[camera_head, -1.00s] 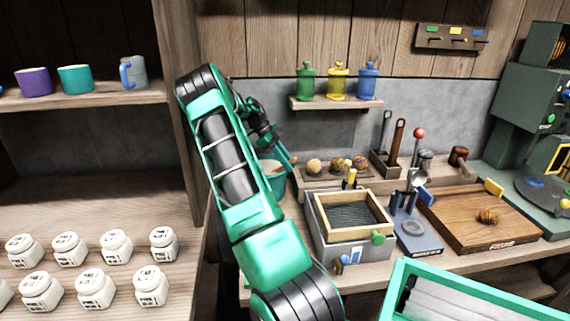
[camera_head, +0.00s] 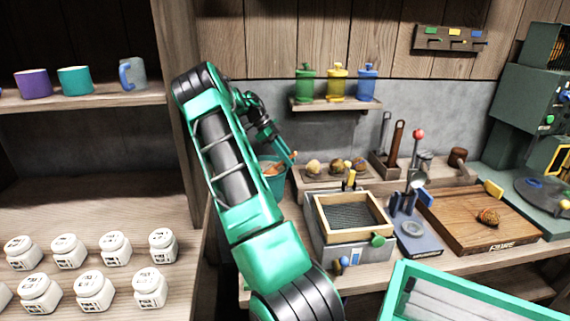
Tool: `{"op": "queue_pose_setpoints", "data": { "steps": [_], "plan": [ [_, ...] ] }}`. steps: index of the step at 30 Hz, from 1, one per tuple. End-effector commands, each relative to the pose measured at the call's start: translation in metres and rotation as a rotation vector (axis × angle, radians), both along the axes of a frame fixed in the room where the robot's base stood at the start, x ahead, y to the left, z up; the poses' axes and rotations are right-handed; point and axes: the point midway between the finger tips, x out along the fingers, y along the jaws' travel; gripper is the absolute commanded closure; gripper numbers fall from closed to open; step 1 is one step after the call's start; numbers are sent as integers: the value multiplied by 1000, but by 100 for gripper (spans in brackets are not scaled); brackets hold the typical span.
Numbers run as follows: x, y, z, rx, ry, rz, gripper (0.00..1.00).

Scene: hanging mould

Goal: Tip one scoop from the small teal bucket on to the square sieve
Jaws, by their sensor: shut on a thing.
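The small teal bucket (camera_head: 274,187) stands at the left end of the bench, beside my arm, with reddish-brown contents showing at its top. My gripper (camera_head: 287,153) is just above the bucket's rim, pointing down and to the right. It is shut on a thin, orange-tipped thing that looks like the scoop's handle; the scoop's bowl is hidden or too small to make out. The square sieve (camera_head: 322,218) has a pale wooden frame and dark mesh. It sits on a grey box to the right of the bucket and looks empty.
A tray with several round lumps (camera_head: 312,168) lies behind the sieve. A blue stand (camera_head: 415,240) and a wooden board (camera_head: 470,222) are to its right. A wooden post (camera_head: 180,110) and shelves with white jars are at left. A teal-edged tray (camera_head: 400,278) is in front.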

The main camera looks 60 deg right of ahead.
Motion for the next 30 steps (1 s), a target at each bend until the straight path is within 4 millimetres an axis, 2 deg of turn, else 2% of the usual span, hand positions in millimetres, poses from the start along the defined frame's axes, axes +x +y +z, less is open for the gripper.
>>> {"op": "queue_pose_setpoints", "data": {
  "steps": [21, 30],
  "plan": [
    [1, 0, 50, -2, -2, 2, 100],
    [1, 0, 56, -1, -1, 1, 100]
  ]
}}
